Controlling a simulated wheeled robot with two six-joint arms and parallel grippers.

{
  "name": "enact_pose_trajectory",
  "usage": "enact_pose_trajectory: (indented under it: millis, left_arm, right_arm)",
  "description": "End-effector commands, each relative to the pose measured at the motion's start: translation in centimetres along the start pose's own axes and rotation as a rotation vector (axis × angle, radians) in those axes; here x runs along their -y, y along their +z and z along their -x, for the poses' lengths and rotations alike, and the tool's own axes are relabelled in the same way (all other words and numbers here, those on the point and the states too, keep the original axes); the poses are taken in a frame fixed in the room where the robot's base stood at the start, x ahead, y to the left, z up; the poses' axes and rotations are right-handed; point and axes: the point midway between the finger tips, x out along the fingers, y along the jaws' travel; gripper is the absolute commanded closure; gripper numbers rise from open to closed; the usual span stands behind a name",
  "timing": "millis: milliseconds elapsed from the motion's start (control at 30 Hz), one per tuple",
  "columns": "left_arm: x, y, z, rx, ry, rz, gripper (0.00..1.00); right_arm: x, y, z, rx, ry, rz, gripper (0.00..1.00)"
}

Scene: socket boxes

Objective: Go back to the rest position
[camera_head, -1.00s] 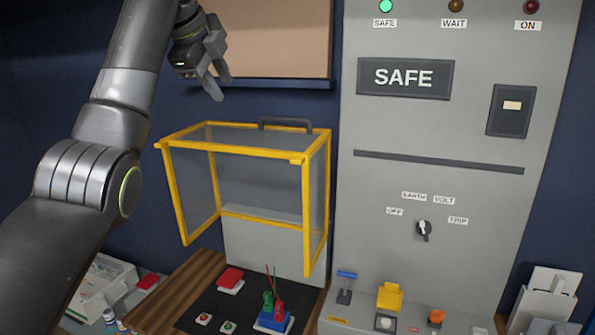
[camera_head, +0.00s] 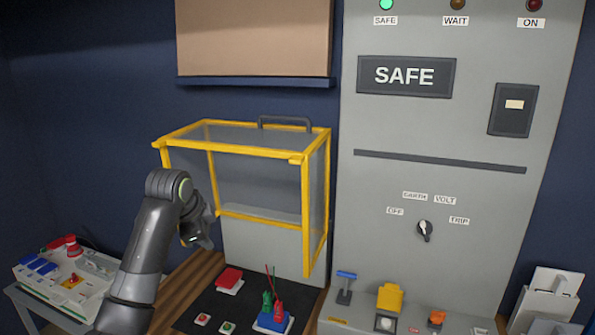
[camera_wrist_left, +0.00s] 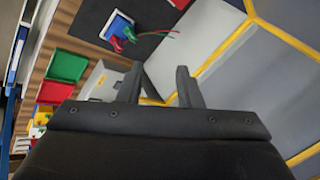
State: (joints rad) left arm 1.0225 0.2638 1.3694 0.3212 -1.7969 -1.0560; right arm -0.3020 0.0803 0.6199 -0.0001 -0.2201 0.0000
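My left arm comes in low at the left of the head view, with its left gripper (camera_head: 205,232) in front of the lower left part of the yellow-framed clear guard (camera_head: 183,131). In the left wrist view the two dark fingers of the left gripper (camera_wrist_left: 160,76) stand apart with nothing between them. The guard's yellow frame (camera_wrist_left: 285,38) shows at the right of that view. The fingertips are partly hidden by the arm in the head view. My right gripper is in neither view.
A grey panel (camera_head: 450,150) shows SAFE with a green lamp (camera_head: 386,6) lit. A blue block with red and green plugs (camera_head: 272,318) stands on the dark mat (camera_head: 207,304). A control box (camera_head: 60,275) stands at the left. The wall area at upper left is clear.

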Motion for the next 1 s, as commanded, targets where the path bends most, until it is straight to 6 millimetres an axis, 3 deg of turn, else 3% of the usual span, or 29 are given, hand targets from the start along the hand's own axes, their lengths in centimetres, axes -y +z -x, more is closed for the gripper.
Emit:
enact_pose_trajectory:
  millis: [33,200,500,767,1000]
  left_arm:
    - [-2.1,1.4,-1.8,0.012,0.011,0.043,0.68]
    - [-8.5,5.5,-6.0,0.046,0.027,0.201,0.68]
    - [-21.0,12.5,-9.7,0.113,0.039,0.485,0.68]
    - [-31.9,17.8,-8.9,0.181,0.032,0.738,0.68]
    - [-41.1,21.8,-5.3,0.253,0.005,0.971,0.68]
  right_arm:
    - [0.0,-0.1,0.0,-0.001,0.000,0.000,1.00]
    - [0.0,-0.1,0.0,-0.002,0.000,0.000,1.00]
    - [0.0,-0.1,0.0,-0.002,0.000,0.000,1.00]
    - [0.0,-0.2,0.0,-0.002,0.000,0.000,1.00]
    - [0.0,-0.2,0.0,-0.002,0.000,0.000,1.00]
